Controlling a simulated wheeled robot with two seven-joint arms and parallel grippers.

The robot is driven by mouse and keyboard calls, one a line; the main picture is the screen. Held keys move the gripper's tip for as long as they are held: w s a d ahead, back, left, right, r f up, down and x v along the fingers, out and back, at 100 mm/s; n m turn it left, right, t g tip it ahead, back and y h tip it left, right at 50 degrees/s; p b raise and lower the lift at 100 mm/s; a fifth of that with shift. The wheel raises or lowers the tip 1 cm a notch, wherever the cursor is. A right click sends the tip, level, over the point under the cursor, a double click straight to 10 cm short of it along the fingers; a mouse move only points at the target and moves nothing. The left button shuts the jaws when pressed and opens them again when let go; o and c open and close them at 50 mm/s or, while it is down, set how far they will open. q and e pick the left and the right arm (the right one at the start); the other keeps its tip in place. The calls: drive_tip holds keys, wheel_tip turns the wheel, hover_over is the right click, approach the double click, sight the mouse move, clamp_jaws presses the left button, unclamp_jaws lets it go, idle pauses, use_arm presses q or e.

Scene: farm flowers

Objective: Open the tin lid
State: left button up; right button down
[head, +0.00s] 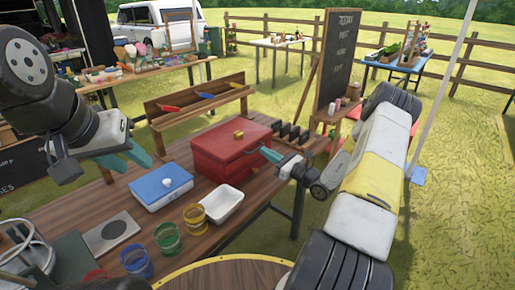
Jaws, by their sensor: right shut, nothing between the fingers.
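A red box (228,158) with a small yellow knob (239,134) on its lid stands on the brown wooden table; its lid looks closed. A blue-lidded white box (162,186) with a white knob stands to its left, also closed. I cannot tell which of them is the tin. My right gripper (264,151) is shut and empty, its teal tips close to the right side of the red box; I cannot tell whether they touch. My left gripper (141,168) is open and empty, above the table to the upper left of the blue-lidded box.
A white tray (222,204) stands in front of the red box. Yellow (196,228), green (168,238) and blue (136,263) jars line the front. A wooden rack (199,103) with coloured tools is behind. A black chalkboard (337,58) stands behind right.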

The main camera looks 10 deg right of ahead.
drive_tip(key=w+a+r+g+h, duration=0.1)
drive_tip(key=w+a+r+g, duration=0.1)
drive_tip(key=r, duration=0.6)
drive_tip(key=w+a+r+g+h, duration=0.1)
drive_tip(key=w+a+r+h, duration=0.15)
drive_tip(key=r, duration=0.55)
drive_tip(key=w+a+r+g, duration=0.1)
drive_tip(key=w+a+r, duration=0.6)
drive_tip(key=w, duration=0.3)
drive_tip(key=shift+w+r, duration=0.15)
drive_tip(key=shift+r, duration=0.7)
